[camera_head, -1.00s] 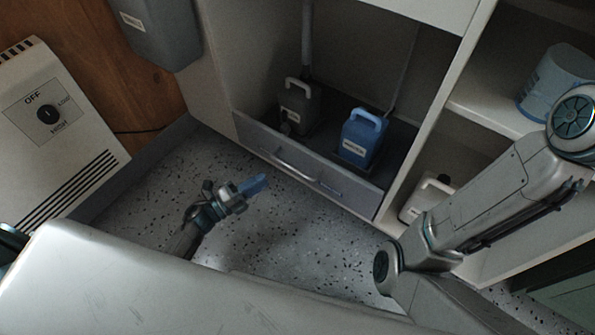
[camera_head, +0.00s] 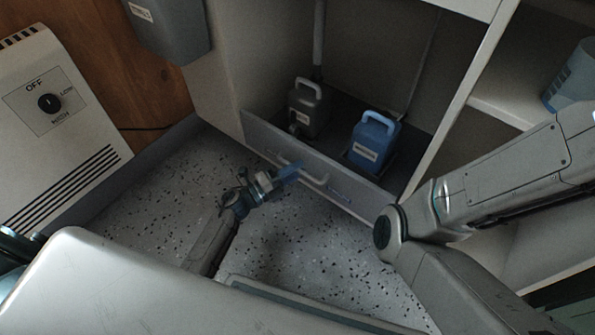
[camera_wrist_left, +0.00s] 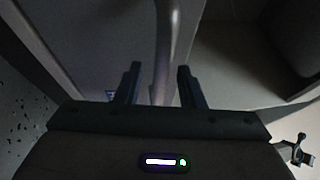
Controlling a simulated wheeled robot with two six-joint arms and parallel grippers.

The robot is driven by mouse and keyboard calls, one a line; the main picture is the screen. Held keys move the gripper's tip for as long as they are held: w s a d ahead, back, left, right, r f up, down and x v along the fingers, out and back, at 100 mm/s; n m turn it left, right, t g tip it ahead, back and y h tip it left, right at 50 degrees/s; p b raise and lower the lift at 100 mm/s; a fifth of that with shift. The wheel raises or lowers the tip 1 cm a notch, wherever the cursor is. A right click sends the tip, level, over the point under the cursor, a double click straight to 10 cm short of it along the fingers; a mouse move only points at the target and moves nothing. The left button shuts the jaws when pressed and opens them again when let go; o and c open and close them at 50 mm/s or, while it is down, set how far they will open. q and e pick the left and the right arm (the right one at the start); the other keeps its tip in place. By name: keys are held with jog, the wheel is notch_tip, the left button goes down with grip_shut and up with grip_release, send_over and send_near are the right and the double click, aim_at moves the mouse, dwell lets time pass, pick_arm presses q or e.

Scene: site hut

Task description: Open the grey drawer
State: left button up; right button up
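The grey drawer (camera_head: 345,191) sits low in the white cabinet, its front looking about flush with the cabinet sides. Its pale bar handle (camera_head: 318,181) runs along the front. My left gripper (camera_head: 288,173) is at the left part of the handle and hides some of it. In the left wrist view the handle bar (camera_wrist_left: 163,60) passes between the two open fingers (camera_wrist_left: 160,85), with a gap on each side. My right gripper is out of view; only my right arm shows.
Inside the drawer stand a dark grey jug (camera_head: 308,108) and a blue jug (camera_head: 372,142). A white heater (camera_head: 60,125) stands at the left and a grey bin (camera_head: 170,28) hangs above. The speckled floor (camera_head: 165,200) before the drawer is clear.

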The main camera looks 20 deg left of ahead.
pick_arm(q)
jog(key=shift+w+d+r, duration=0.1)
jog(key=shift+w+d, duration=0.2)
jog(key=shift+w, duration=0.05)
jog(key=shift+c, duration=0.4)
grip_shut()
jog(key=shift+s, duration=0.15)
